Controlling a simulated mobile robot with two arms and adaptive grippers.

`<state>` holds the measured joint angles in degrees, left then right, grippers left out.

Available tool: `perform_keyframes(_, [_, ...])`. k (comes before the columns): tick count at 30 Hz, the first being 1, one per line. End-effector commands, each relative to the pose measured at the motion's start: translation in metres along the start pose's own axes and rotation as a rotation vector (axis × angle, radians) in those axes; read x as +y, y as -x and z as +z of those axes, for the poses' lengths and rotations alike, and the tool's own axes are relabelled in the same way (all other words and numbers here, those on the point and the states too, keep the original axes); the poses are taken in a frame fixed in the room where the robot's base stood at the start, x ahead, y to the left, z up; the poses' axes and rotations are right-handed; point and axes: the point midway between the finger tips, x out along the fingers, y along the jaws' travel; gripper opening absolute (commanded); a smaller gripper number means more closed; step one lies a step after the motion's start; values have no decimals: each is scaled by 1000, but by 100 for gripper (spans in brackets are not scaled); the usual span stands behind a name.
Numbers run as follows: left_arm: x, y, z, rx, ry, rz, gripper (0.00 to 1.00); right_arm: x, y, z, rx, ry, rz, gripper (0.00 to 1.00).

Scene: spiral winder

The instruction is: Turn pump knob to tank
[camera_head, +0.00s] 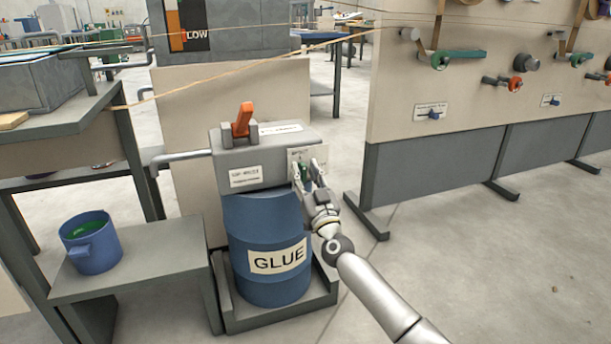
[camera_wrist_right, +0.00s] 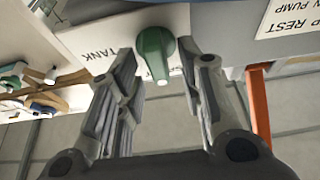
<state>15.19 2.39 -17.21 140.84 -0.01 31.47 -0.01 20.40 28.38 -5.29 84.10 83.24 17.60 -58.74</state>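The pump (camera_head: 222,160) is a grey box on top of a blue drum marked GLUE (camera_head: 262,225). Its green knob (camera_wrist_right: 155,52) sits on a pale plate (camera_wrist_right: 85,45) with the word TANK left of it in the right wrist view. The knob's narrow, white-tipped end points down in that view, not at the word. My right gripper (camera_head: 308,172) is at the pump's right side. In the right wrist view its open fingers (camera_wrist_right: 160,72) stand on either side of the knob, with gaps visible. The fingers mostly hide the knob in the head view. My left gripper is out of view.
An orange lever (camera_head: 242,122) stands on top of the pump. A blue mug (camera_head: 92,250) with green contents stands on a low grey shelf (camera_head: 150,278) at left. A panel (camera_head: 400,120) with knobs and rollers stands at right. Open floor (camera_head: 480,270) lies before it.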

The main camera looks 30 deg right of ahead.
Motion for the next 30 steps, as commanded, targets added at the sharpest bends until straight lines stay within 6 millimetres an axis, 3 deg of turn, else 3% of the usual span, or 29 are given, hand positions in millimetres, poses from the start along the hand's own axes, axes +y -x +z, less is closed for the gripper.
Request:
perform_keyframes(1, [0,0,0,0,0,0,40,0,0,0,0,0,0,27])
perform_keyframes(8, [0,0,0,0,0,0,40,0,0,0,0,0,0,0])
perform_keyframes(19, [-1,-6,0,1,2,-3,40,0,0,-2,-1,-40,18,0])
perform_keyframes(30, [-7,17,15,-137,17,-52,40,0,-2,-5,-4,-279,117,0])
